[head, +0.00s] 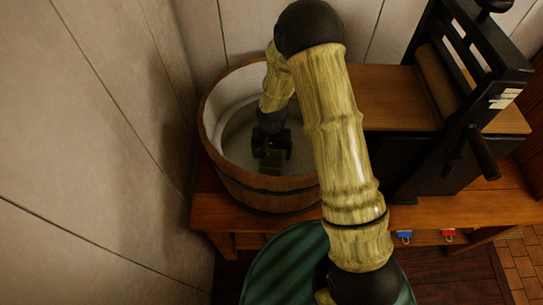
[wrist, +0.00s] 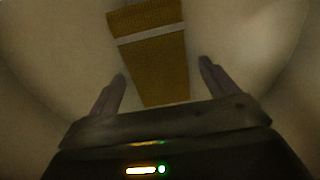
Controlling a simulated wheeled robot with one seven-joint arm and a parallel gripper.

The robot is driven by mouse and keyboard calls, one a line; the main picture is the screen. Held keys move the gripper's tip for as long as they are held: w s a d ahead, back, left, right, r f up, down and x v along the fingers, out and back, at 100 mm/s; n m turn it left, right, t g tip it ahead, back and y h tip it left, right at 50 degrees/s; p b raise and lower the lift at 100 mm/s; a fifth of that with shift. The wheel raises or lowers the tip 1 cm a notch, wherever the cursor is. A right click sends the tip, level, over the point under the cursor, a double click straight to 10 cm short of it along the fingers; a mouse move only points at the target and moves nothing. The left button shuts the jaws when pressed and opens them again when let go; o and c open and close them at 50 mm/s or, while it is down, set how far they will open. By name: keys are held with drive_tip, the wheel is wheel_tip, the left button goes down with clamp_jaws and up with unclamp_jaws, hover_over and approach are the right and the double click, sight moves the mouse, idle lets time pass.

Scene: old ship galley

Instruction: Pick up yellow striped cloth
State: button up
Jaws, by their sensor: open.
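The yellow striped cloth (wrist: 158,72) is a narrow ochre piece with a pale stripe across it. It lies on the pale floor of the wooden tub (head: 262,188), and a small dark brownish part of it (head: 271,163) shows in the head view. My gripper (head: 272,153) is down inside the tub, over the cloth. In the wrist view my gripper (wrist: 163,70) has its fingers spread, one to each side of the cloth, with nothing held. I cannot tell whether the fingertips touch the tub floor.
The tub's wall surrounds my gripper. It stands on a wooden bench (head: 440,212) by the corner walls. A black-framed wringer with a roller (head: 437,82) and a wooden board (head: 395,100) is to the right. Blue (head: 404,237) and red (head: 448,235) clips are at the bench's front.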

sight(272, 155)
drive_tip(key=c, duration=1.1)
drive_tip(key=shift+r, duration=0.15)
wheel_tip(272, 155, up, 10)
drive_tip(key=shift+f+p, duration=0.1)
drive_tip(key=shift+p, duration=0.55)
